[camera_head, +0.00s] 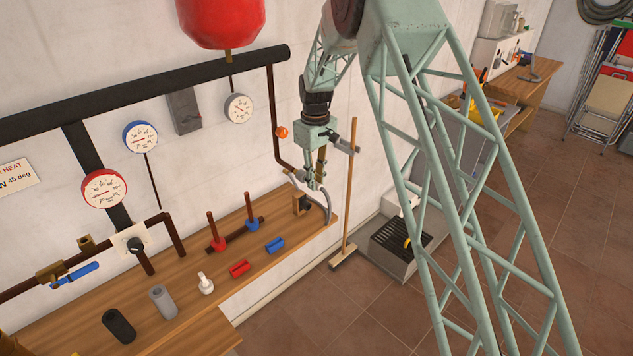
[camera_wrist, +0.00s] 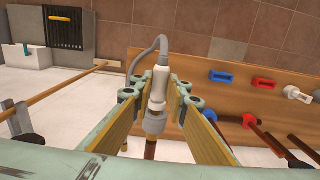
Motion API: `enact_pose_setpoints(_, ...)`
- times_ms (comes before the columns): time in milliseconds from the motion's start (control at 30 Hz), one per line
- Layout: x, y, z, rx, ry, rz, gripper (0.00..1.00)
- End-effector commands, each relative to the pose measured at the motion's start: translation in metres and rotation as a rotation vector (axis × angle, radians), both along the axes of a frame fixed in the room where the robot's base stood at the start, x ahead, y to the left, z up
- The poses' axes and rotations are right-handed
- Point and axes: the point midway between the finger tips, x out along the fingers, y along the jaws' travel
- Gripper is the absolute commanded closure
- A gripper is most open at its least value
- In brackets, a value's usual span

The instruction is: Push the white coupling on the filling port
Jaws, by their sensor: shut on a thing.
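The white coupling (camera_wrist: 159,82) sits between the fingers of my gripper (camera_wrist: 158,100) in the wrist view, with a grey hose (camera_wrist: 147,50) running from its far end. My gripper (camera_head: 314,180) is shut on it, above the right end of the wooden shelf in the head view. Directly in line with the coupling is a pale grey collar (camera_wrist: 154,123) on a brown pipe (camera_wrist: 150,149), seemingly the filling port. The coupling's narrow white end meets or overlaps this collar in the picture. I cannot tell whether it is seated. In the head view the fingers hide the joint.
The wooden shelf (camera_head: 185,318) holds a white fitting (camera_head: 205,283), red and blue blocks, and grey and black cylinders. A broom (camera_head: 350,195) leans close to the right of my gripper. Pipes and gauges line the wall.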

Motion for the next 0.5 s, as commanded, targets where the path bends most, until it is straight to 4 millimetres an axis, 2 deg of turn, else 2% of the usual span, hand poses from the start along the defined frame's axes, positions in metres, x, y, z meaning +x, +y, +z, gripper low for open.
enact_pose_setpoints(500, 0.0066, 0.0069, 0.0007, 0.0, 0.0, 0.0, 0.97)
